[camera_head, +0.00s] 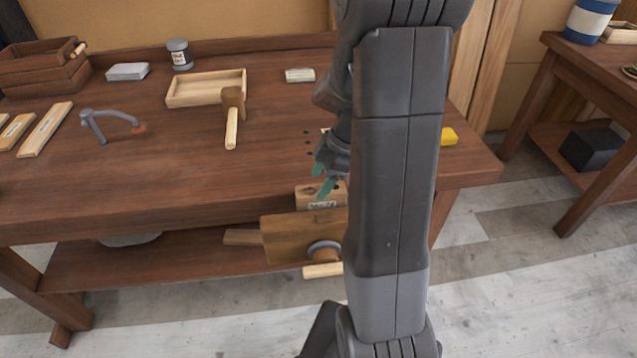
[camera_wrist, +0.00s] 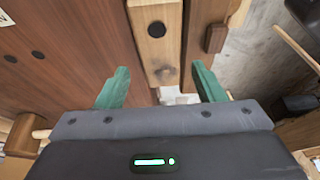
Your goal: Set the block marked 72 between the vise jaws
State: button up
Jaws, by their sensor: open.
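The wooden vise (camera_head: 290,238) hangs at the bench's front edge, its near jaw facing me. A pale wooden block (camera_head: 308,192) with a dark-lettered label sits behind that jaw, against the bench edge; the lettering is too small to read surely. In the wrist view the pale block (camera_wrist: 153,55), with a dark round hole, lies between the bench edge and the browner jaw (camera_wrist: 203,20). My gripper (camera_head: 324,176) is above the block, its green fingers apart. In the wrist view my gripper (camera_wrist: 160,86) is open and empty, the block's end showing between the fingertips.
The vise handle (camera_head: 322,270) sticks out below. My arm hides the vise's right part.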

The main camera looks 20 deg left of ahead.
jog(key=v, duration=1)
jog(key=shift+b, duration=0.35)
jog(key=shift+d, duration=0.1)
dwell(0.5)
